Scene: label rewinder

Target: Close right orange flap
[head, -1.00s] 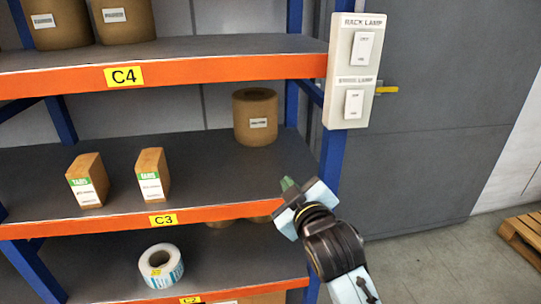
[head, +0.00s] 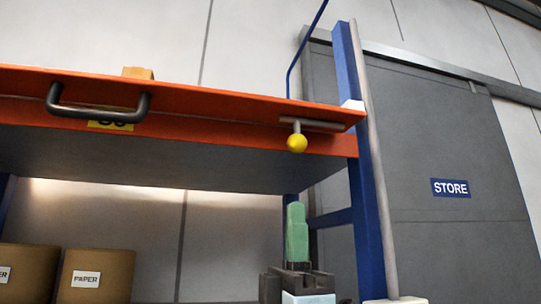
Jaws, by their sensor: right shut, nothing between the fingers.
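The orange flap (head: 210,100) runs along the front of the top shelf in the head view, seen from below. It sits just above and in front of the orange shelf beam (head: 230,136) and seems tilted outward; its exact angle is hard to tell. A dark handle (head: 98,115) is on its left part. A yellow ball knob (head: 297,143) hangs from a grey bar at its right end. My right gripper (head: 297,218) points up below the knob, its green fingers shut and empty, apart from the flap. My left gripper is out of view.
A blue rack post (head: 366,200) stands to the right of my gripper, with a grey pole beside it. Paper boxes (head: 95,275) stand at lower left. A box (head: 138,72) shows above the flap. A grey STORE door (head: 450,150) is behind.

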